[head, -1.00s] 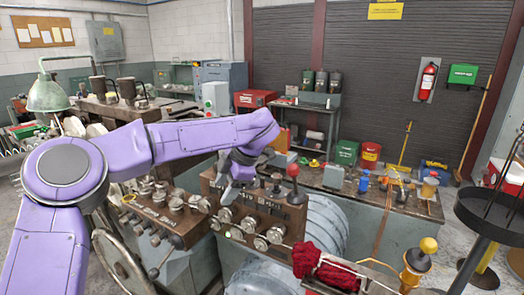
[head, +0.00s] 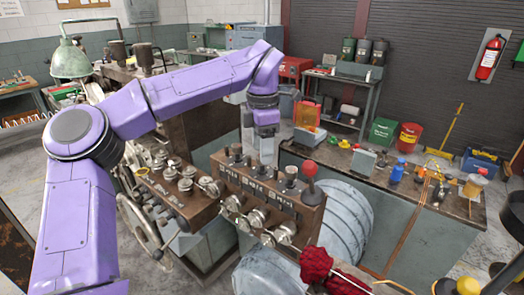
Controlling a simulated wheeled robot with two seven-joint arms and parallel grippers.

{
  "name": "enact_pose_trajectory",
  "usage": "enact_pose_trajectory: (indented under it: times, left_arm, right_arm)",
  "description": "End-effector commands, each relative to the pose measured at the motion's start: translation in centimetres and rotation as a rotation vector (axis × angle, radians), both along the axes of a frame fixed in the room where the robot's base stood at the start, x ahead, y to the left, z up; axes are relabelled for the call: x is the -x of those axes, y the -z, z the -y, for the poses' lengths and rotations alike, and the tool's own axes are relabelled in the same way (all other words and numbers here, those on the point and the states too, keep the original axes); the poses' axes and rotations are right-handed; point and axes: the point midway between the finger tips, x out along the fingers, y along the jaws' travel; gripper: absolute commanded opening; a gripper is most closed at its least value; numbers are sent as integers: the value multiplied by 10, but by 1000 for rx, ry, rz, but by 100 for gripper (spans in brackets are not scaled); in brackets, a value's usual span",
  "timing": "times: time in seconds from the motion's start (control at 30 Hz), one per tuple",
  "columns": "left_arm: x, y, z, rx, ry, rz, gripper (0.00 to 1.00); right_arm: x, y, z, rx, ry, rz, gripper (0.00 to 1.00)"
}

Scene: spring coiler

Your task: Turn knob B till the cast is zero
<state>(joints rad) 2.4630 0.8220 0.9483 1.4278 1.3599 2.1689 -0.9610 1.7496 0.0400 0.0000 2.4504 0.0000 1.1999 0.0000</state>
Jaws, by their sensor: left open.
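The control panel (head: 262,193) is a brown box with a row of dark round knobs on its top edge. The left knob (head: 236,153) and the right knob (head: 289,176) show; a middle one is partly covered by my gripper. The labels are too small to read, so I cannot tell which is knob B. My left gripper (head: 266,157) points down over the middle of the row, open. I cannot tell whether its fingers touch the knob. No cast reading is legible. My right gripper is out of view.
A red ball lever (head: 309,170) stands at the panel's right end. Chrome knobs (head: 256,218) line its front face. A second knob panel (head: 178,192) and a handwheel (head: 142,228) are to the left. A red bundle (head: 317,265) lies at the lower right.

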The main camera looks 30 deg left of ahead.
Motion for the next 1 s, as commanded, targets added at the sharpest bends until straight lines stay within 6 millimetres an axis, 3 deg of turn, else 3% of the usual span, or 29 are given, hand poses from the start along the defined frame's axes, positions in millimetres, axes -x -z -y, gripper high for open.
enact_pose_trajectory:
  times: [0.13, 0.4, 0.57, 0.6, 1.0]
  left_arm:
    - [1, 14, -1, 0, -1, 0, 57]
    - [1, 17, -2, 0, -4, 1, 57]
    - [1, 17, -2, -1, -3, 1, 5]
    - [1, 17, -2, -1, -3, 1, 1]
    - [1, 18, -2, -1, -68, 0, 1]
  right_arm:
    - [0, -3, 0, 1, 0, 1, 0]
    - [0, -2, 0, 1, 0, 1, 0]
    - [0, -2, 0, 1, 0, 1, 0]
    - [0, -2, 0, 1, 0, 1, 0]
    - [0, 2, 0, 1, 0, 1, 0]
